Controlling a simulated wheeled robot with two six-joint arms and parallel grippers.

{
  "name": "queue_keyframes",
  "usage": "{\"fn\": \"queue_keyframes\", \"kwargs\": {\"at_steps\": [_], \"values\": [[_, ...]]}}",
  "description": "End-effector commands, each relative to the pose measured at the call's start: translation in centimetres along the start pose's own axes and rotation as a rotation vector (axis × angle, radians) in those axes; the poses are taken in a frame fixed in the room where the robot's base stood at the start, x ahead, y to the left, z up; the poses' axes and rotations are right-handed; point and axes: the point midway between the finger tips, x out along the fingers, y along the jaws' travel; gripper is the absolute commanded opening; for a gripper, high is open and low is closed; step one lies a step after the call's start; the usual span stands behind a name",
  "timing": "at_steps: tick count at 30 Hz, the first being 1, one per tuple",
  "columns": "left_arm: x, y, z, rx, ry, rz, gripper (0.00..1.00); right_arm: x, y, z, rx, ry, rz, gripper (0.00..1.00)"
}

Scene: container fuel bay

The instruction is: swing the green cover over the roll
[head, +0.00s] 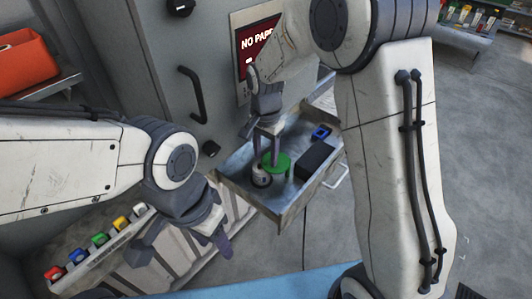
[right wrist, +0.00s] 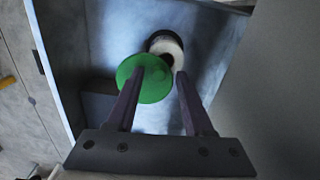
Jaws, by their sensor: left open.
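The green cover (head: 281,162) is a round disc inside the open metal drawer (head: 232,177). It also shows in the right wrist view (right wrist: 152,88), where its edge overlaps the lower left of the white roll (right wrist: 160,46). The roll (head: 260,174) stands in the drawer's near left part, with most of its top uncovered. My right gripper (head: 266,155) points down into the drawer, its fingers apart. In the right wrist view (right wrist: 162,75) one finger crosses the cover and the other is to its right; I cannot tell whether it touches. My left gripper (head: 188,245) is open and empty, outside the drawer.
A dark block (head: 315,160) and a small blue piece (head: 321,132) lie in the drawer's right part. A screen (head: 258,45) reading "NO PAPE" is on the cabinet behind, beside a dark handle (head: 192,95). A row of coloured buttons (head: 99,240) is at lower left.

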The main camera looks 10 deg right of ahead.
Motion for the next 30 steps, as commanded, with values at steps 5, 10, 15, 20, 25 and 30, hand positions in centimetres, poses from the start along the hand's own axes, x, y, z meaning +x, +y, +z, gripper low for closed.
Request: {"fn": "queue_keyframes", "kwargs": {"at_steps": [5,10,15,20,25,30], "values": [[0.2,0.0,0.0,0.0,0.0,0.0,0.5,-0.4,-0.1,0.0,-0.001,0.0,-0.001,0.52],[1.1,-0.1,0.1,-0.001,0.0,0.0,0.5,-2.8,-0.1,0.0,-0.001,0.002,-0.005,0.52],[1.9,-0.1,0.1,-0.003,0.0,0.0,0.5,-6.3,-0.2,-0.1,0.0,0.003,-0.006,0.52],[2.3,-0.2,0.1,-0.004,0.0,0.0,0.5,-8.9,-0.1,-0.1,0.0,0.002,-0.004,0.52],[2.5,-0.2,0.1,-0.004,0.0,0.0,0.5,-10.3,0.0,-0.1,0.001,0.001,-0.001,0.52],[2.4,-0.2,0.1,-0.004,0.0,0.0,0.5,-10.5,0.0,0.0,0.001,-0.001,0.001,0.52]]}}
